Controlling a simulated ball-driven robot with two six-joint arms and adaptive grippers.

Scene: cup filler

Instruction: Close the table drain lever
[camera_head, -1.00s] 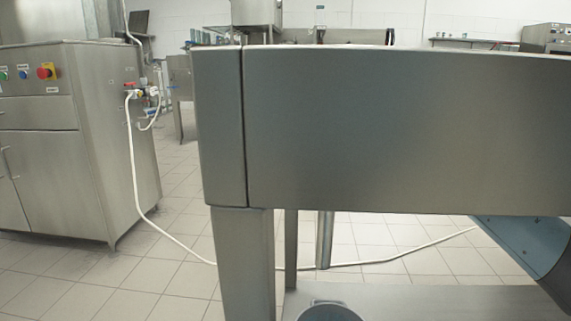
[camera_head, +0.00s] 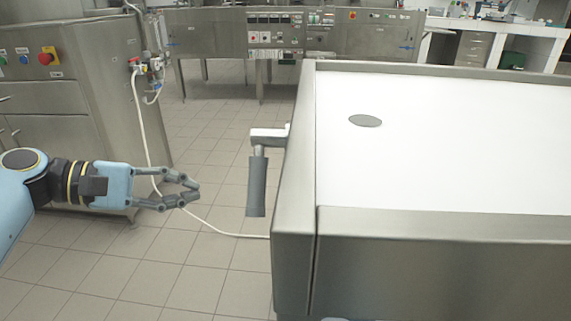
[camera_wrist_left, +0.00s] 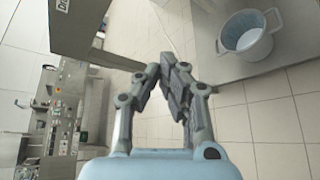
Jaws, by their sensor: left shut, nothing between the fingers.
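The drain lever (camera_head: 257,184) sticks out from the left side of the steel table (camera_head: 293,200). Its grey grip hangs straight down from a short horizontal arm. A dark oval drain (camera_head: 365,121) lies in the table's white top. My left gripper (camera_head: 196,190) is shut and empty, to the left of the lever and pointing at it, with a gap between them. The left wrist view shows its fingers (camera_wrist_left: 172,62) closed together; I cannot clearly pick out the lever there. My right gripper is not in view.
A steel cabinet (camera_head: 75,105) with buttons stands at the left, with a white hose (camera_head: 142,120) trailing over the tiled floor. A bucket (camera_wrist_left: 248,38) stands on a shelf in the wrist view. Machines (camera_head: 285,40) line the back. Floor between cabinet and table is open.

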